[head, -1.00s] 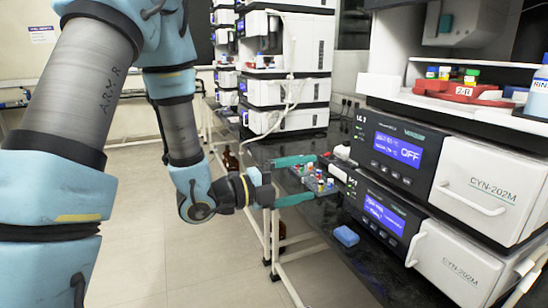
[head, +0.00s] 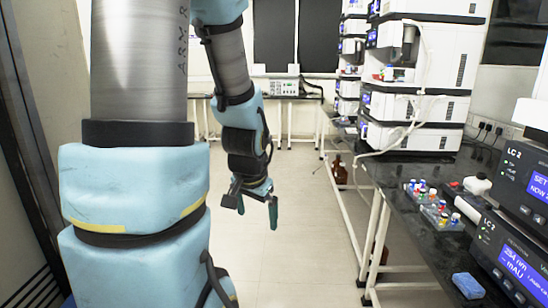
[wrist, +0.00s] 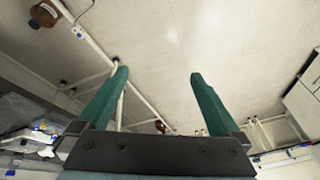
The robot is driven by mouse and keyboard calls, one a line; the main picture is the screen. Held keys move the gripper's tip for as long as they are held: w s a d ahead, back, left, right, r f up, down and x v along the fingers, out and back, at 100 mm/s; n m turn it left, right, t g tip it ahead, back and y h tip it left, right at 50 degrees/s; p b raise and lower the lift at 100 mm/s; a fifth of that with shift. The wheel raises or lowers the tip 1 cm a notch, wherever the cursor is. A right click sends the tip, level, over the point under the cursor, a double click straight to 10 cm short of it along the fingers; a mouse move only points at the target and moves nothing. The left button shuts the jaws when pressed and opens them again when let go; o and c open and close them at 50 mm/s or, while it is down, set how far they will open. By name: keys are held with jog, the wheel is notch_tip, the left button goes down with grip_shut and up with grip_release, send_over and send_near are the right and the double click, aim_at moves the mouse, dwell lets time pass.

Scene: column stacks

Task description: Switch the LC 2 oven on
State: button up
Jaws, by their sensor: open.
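The LC 2 oven (head: 515,180) is a dark-fronted unit cut off by the right edge of the head view. Its blue display (head: 539,186) shows "SET" and "NOW" at its left end; the rest is out of frame, so on or off cannot be read. Below it, another LC 2 unit (head: 503,257) shows "254 nm" and "mAU". My gripper (head: 256,208) hangs open and empty over the floor, well left of the bench and apart from the oven. In the wrist view its two green fingers (wrist: 158,76) are spread, with only floor between them.
A rack of coloured vials (head: 436,210) and a blue sponge (head: 468,286) lie on the dark bench (head: 400,185). White instrument stacks (head: 410,85) stand farther back. Brown bottles (head: 339,170) stand beneath the bench. The floor aisle (head: 300,220) is clear.

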jog(key=s+a+n+g, duration=0.2)
jog(key=s+n, duration=0.3)
jog(key=shift+s+a+r, duration=0.3)
jog(key=shift+r, duration=0.1)
grip_shut()
dwell(1.2)
